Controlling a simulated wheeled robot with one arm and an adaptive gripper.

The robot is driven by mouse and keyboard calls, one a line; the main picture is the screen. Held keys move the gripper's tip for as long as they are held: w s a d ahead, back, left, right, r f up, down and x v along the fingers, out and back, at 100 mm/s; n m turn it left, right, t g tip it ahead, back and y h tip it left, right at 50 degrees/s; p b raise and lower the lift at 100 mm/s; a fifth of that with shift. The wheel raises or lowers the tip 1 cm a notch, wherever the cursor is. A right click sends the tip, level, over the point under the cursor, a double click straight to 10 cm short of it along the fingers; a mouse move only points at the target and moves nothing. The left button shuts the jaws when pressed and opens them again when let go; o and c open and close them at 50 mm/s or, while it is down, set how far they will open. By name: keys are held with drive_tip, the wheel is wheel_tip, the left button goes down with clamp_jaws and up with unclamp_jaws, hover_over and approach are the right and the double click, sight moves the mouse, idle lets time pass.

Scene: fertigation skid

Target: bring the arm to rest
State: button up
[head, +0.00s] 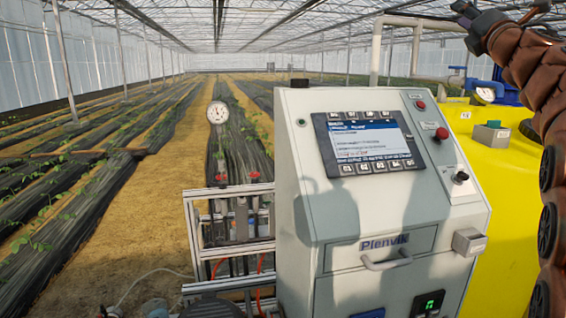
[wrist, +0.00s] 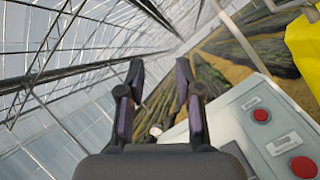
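My gripper (wrist: 160,95) shows in the wrist view with its two dark fingers apart and nothing between them. It is raised in free air, with the greenhouse roof and crop rows behind it. No contact between gripper and cabinet shows.
The cabinet carries a lit screen (head: 368,143), red buttons (head: 441,133) and a drawer handle (head: 387,260). A yellow tank (head: 507,200) stands at the right, close to my arm. A metal frame with pipes (head: 240,235) stands left of the cabinet. Crop rows lie beyond.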

drive_tip(key=s+d+f+m+g+h, duration=0.1)
drive_tip(key=s+f+m+g+h, duration=0.15)
drive_tip(key=f+m, duration=0.5)
drive_tip(key=s+d+f+m+g+h, duration=0.15)
drive_tip(key=f+m+g+h, duration=0.25)
drive_tip(key=f+m, duration=0.4)
drive_tip(key=s+d+f+m+g+h, duration=0.1)
drive_tip(key=s+f+m+g+h, duration=0.2)
drive_tip(key=f+m, duration=0.45)
drive_tip(key=s+a+f+m+g+y, duration=0.1)
drive_tip(key=s+a+f+g, duration=0.15)
drive_tip(key=f, duration=0.45)
drive_tip(key=s+a+f+g+y, duration=0.15)
drive_tip(key=s+f, duration=0.25)
drive_tip(key=f, duration=0.4)
drive_tip(key=s+a+f+m+g+y, duration=0.1)
drive_tip(key=s+a+f+g, duration=0.2)
drive_tip(key=s+a+f, duration=0.4)
drive_tip(key=s+a+f+m+g+y, duration=0.25)
drive_tip(key=s+a+f, duration=0.25)
drive_tip(key=s+f, duration=0.45)
drive_tip(key=s+a+f+g+y, duration=0.1)
drive_tip(key=s+a+f+g, duration=0.2)
drive_tip(key=s, duration=0.5)
drive_tip(key=s+a+f+g+y, duration=0.1)
drive_tip(key=s+a+f+g, duration=0.2)
drive_tip(key=s, duration=0.6)
drive_tip(key=shift+a+f, duration=0.4)
drive_tip(key=shift+a, duration=0.75)
drive_tip(key=shift+m, duration=0.25)
